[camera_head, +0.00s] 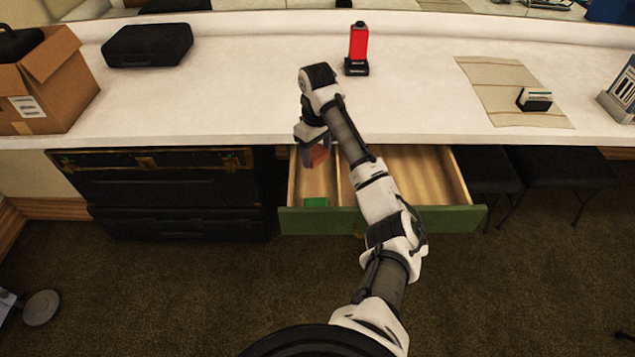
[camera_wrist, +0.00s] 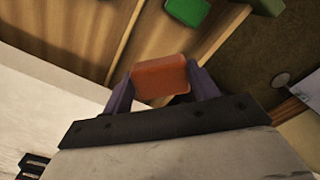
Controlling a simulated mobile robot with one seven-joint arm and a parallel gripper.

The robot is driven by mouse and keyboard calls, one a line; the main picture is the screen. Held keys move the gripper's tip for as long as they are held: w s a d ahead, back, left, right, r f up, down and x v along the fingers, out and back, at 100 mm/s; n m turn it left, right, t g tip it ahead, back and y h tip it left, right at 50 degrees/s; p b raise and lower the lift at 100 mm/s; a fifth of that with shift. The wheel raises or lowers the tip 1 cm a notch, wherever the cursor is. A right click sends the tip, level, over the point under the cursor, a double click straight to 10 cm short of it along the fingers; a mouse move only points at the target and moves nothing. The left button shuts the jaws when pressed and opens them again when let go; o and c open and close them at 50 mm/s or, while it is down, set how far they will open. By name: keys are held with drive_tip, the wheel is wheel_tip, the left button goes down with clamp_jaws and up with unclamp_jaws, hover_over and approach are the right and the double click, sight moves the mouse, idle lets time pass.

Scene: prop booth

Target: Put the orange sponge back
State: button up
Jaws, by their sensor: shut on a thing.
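The orange sponge (camera_wrist: 161,80) is held between the two fingers of my gripper (camera_wrist: 163,88) in the wrist view. In the head view my gripper (camera_head: 313,150) is over the left compartment of the open drawer (camera_head: 380,219), and the orange sponge (camera_head: 319,155) shows at its fingertips. The drawer has a green front and a wooden inside with a divider. A green block (camera_head: 316,202) lies in the front of the left compartment; it also shows in the wrist view (camera_wrist: 187,10). My arm hides part of the divider and drawer.
The white counter (camera_head: 240,100) runs above the drawer, its front edge close to my gripper. A red object on a black base (camera_head: 357,50) stands on it. A cardboard box (camera_head: 45,85) and black case (camera_head: 147,44) are at left. The drawer's right compartment looks empty.

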hover_over(317, 188)
wheel_tip(317, 188, down, 6)
drive_tip(key=shift+r, duration=0.2)
drive_tip(key=shift+f, duration=2.55)
drive_tip(key=shift+f, duration=0.15)
drive_tip(key=o, duration=0.9)
drive_tip(key=shift+o, duration=0.2)
wheel_tip(317, 188, up, 12)
drive_tip(key=shift+r+p, duration=0.15)
drive_tip(key=shift+p, duration=0.25)
